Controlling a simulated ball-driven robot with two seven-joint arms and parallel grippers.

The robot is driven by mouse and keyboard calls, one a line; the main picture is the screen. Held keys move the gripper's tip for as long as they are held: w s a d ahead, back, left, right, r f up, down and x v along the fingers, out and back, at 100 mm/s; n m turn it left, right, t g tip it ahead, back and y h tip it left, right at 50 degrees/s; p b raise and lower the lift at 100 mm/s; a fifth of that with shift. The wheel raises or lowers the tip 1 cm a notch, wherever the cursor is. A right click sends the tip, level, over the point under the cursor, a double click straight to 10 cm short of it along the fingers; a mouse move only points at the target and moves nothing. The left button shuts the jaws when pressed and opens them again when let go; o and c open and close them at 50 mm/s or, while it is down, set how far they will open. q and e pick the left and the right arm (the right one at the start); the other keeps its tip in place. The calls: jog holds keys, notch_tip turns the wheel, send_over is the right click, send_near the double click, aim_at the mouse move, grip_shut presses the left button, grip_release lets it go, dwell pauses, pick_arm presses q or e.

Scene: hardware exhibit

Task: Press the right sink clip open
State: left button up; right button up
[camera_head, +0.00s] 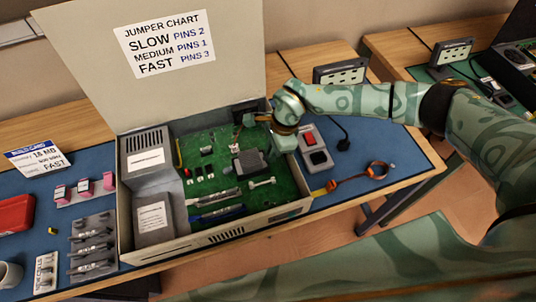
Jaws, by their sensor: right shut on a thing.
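The open grey case holds a green circuit board (222,148). A dark grey heat sink (248,163) sits on it, right of the middle. My right gripper (272,131) is over the board's right side, close behind and to the right of the heat sink. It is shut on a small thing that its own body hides. The right sink clip cannot be made out; the gripper and wrist cover much of that area. My left gripper is not in view.
The case's raised lid (160,85) carries a jumper chart and stands behind the board. Pink parts (84,188) and a red box (14,214) lie left.

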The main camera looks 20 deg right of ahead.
jog(key=shift+d+f, duration=0.65)
jog(key=shift+d, duration=0.35)
dwell(1.5)
jog(key=o, duration=0.4)
dwell(0.4)
jog(key=p+v, duration=0.1)
jog(key=v, duration=0.1)
jog(key=a+p+v, duration=0.1)
jog(key=p+v, duration=0.3)
jog(key=v, duration=0.1)
jog(key=shift+a+r, duration=0.15)
jog(key=shift+a, duration=0.25)
dwell(0.4)
